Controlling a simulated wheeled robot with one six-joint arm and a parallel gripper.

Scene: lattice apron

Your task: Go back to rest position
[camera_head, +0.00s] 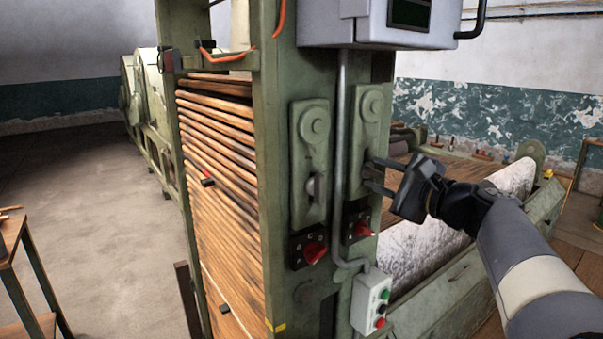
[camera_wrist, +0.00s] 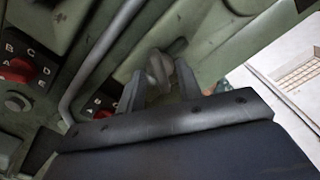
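My gripper (camera_head: 370,175) is in front of the right green lever plate (camera_head: 372,104) on the machine's post, reaching in from the right. Its two fingers are spread with a gap between them. In the wrist view my gripper (camera_wrist: 159,72) shows a grey lever (camera_wrist: 158,66) in line with the gap, and no finger clearly closes on it. In the head view that lever is mostly hidden by the fingers. I cannot tell whether either finger touches it. A matching left lever (camera_head: 316,190) hangs down on its own plate.
Red rotary switches (camera_head: 315,252) (camera_head: 361,229) and a push-button box (camera_head: 372,303) sit below the plates. A grey conduit (camera_head: 340,150) runs between them. A control cabinet (camera_head: 378,22) overhangs above. A large roller (camera_head: 425,250) lies below my arm. Floor at left is open.

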